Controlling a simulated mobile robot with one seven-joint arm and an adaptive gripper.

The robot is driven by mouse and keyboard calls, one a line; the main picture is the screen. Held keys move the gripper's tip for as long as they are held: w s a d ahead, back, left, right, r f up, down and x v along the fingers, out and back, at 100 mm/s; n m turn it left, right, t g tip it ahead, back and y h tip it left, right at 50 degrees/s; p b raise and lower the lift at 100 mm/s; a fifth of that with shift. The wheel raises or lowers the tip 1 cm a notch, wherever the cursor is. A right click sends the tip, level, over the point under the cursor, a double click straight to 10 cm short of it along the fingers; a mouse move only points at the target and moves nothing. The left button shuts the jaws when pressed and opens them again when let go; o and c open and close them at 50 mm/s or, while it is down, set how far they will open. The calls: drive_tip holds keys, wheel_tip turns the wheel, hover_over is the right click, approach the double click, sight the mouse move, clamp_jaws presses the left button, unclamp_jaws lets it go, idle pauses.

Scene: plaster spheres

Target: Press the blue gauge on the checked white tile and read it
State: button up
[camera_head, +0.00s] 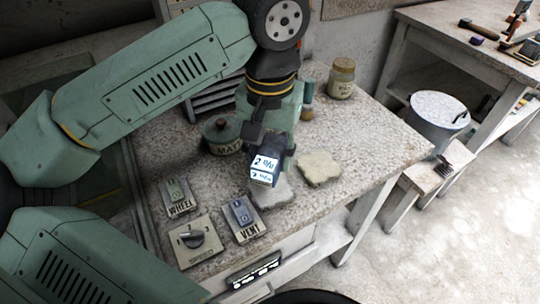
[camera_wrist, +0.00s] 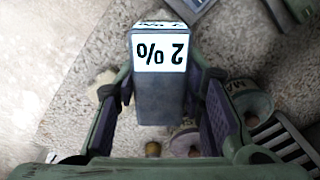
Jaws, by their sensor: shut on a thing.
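My gripper (camera_head: 270,138) is shut on the blue gauge (camera_wrist: 160,98), a dark blue block held between both fingers. The gauge also shows in the head view (camera_head: 268,160). Its lit white display reads "2 %", upside down in the wrist view. A pale grey-white tile (camera_head: 279,194) lies on the bench just under and beside the gauge, partly hidden by it. I cannot tell whether the gauge touches it. A second, cream tile (camera_head: 319,168) lies to its right. I cannot make out a check pattern on either tile.
Switch boxes marked WHEEL (camera_head: 177,198) and VENT (camera_head: 244,219) and a dial plate (camera_head: 198,240) sit at the front left. A lidded pot (camera_head: 222,137) and a corked jar (camera_head: 341,79) stand behind. The bench right of the cream tile is clear.

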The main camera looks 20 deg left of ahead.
drive_tip(key=shift+r, duration=0.55)
